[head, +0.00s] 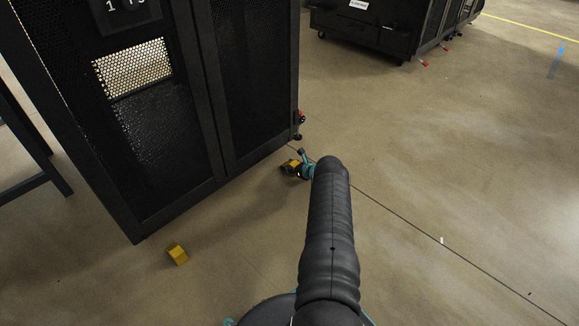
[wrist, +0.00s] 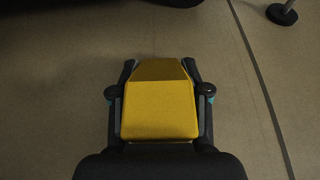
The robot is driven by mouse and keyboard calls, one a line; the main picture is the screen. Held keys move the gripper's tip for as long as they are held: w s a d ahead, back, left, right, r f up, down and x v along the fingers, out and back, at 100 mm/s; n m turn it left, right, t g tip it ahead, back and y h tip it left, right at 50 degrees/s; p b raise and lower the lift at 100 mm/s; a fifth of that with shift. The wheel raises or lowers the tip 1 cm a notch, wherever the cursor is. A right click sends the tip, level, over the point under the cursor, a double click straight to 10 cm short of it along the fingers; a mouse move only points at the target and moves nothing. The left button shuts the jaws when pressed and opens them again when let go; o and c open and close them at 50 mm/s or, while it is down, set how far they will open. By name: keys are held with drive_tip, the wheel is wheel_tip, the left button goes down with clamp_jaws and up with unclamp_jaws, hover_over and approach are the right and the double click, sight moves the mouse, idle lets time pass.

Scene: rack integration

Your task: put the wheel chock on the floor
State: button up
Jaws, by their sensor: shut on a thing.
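A yellow wheel chock (wrist: 160,108) fills the middle of the wrist view, between the two fingers of my gripper (wrist: 160,92). The gripper is shut on it, with a finger along each side. A second yellow chock (head: 177,254) lies on the floor in front of the rack.
Another black rack (head: 375,28) stands at the back. A dark frame leg (head: 40,150) is at the far left. The floor to the right is clear.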

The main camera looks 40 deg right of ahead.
drive_tip(key=shift+f, duration=0.15)
drive_tip(key=o, duration=1.4)
drive_tip(key=shift+o, duration=0.2)
drive_tip(key=shift+f, duration=0.1)
drive_tip(key=shift+s, duration=0.1)
drive_tip(key=v, duration=1.2)
drive_tip(key=shift+a, duration=0.1)
